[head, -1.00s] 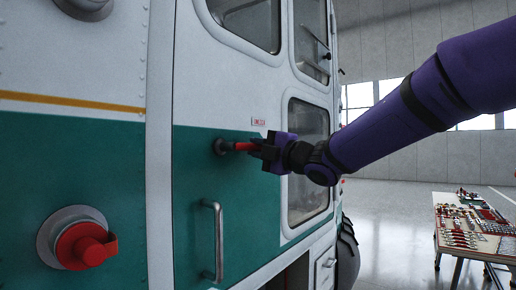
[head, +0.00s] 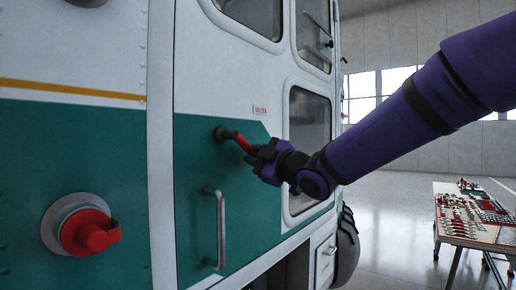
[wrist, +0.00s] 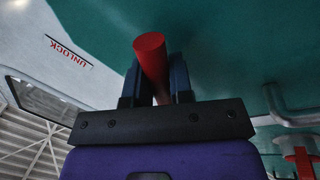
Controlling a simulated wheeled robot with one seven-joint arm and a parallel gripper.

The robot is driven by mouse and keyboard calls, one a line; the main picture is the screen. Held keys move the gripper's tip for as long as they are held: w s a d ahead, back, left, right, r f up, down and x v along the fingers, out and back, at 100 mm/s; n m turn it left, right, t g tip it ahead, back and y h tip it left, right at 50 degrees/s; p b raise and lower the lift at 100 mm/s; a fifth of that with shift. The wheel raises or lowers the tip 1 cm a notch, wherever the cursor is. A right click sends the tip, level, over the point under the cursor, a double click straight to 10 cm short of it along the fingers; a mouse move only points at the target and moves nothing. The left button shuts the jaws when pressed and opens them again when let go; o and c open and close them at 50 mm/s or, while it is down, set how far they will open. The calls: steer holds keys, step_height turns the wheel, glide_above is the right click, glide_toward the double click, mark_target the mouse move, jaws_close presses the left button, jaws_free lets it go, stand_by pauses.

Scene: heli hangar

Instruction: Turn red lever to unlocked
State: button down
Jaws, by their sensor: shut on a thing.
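The red lever (head: 244,143) sticks out from a dark round pivot (head: 222,134) on the green part of the helicopter door. It slants down to the right. My gripper (head: 262,153) is shut on the lever's outer end. In the wrist view the red lever (wrist: 151,58) stands between the two dark fingers of my gripper (wrist: 157,80). A small label with red letters (head: 260,110) is on the white panel above the lever. In the wrist view this label (wrist: 68,52) appears upside down and reads UNLOCK.
A grey vertical handle (head: 217,228) is fixed to the door below the lever. A red cap (head: 90,234) sticks out of the hull at the lower left. A table with several tools (head: 470,215) stands at the right. The floor between is clear.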

steer(key=m, duration=0.1)
steer(key=s+f+m, duration=0.1)
steer(key=a+f+m+h, duration=0.1)
steer(key=m, duration=0.1)
steer(key=shift+s, duration=0.25)
steer(key=shift+s+a+f+m, duration=0.3)
steer(key=shift+s+m, duration=0.05)
steer(key=shift+m, duration=0.4)
steer(key=shift+s+a+f+m, duration=0.3)
steer(key=shift+s+m, duration=0.05)
steer(key=shift+m, duration=0.4)
steer(key=shift+h, duration=0.3)
steer(key=c, duration=1)
jaws_free()
steer(key=shift+c, duration=0.2)
steer(key=v, duration=1)
steer(key=shift+s+d+f, duration=0.15)
steer(key=shift+s+d, duration=0.05)
steer(key=shift+s, duration=0.15)
steer(key=shift+d, duration=0.1)
